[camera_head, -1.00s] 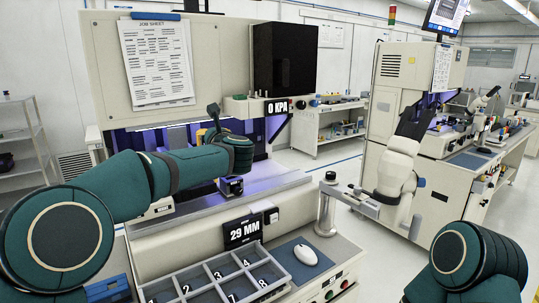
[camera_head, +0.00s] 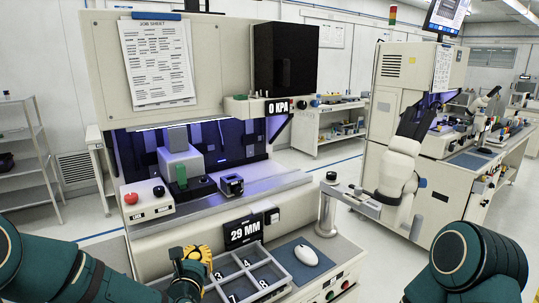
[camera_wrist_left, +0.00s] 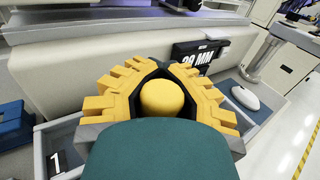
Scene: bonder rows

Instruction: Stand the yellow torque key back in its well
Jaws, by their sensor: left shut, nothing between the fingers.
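My left gripper (camera_head: 192,258) is low over the numbered tray (camera_head: 283,283), at its left side, in the head view; its yellow fingers are shut. It also shows in the left wrist view (camera_wrist_left: 163,78). A rounded yellow knob (camera_wrist_left: 162,97) appears between the fingers there; I cannot tell whether it is the torque key or part of the gripper. No separate yellow key shows in the head view. A small black block with a recess (camera_head: 232,184) stands on the machine's ledge; I cannot tell whether it is the well. My right gripper is out of view.
A "29 MM" display (camera_head: 242,231) stands behind the tray. A white mouse (camera_head: 305,255) lies on a blue mat at right.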

